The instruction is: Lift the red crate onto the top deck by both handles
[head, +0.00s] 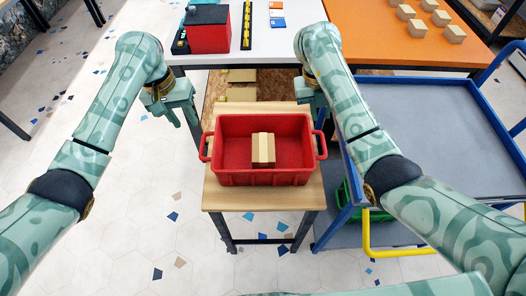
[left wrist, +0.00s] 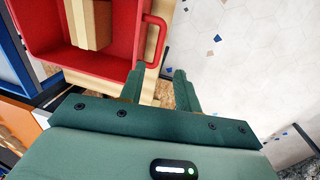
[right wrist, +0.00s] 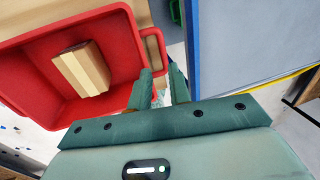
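The red crate (head: 265,178) stands upright on a small wooden table and holds a tan block (head: 263,149). Its left handle (head: 204,147) also shows in the left wrist view (left wrist: 155,40). Its right handle (head: 321,145) also shows in the right wrist view (right wrist: 154,50). My left gripper (left wrist: 160,88) is open and empty, its fingertips short of the left handle. My right gripper (right wrist: 160,85) is open and empty, its fingertips close to the right handle; in the head view my arm partly hides it. The grey top deck (head: 425,120) of the blue-framed cart is at the right, empty.
The small wooden table (head: 265,197) stands close to the cart. A green crate (head: 347,200) sits on the cart's lower shelf, beside a yellow rail (head: 395,251). Behind are a white table (head: 270,42) with a red box (head: 209,30) and an orange table (head: 375,35) with tan blocks.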

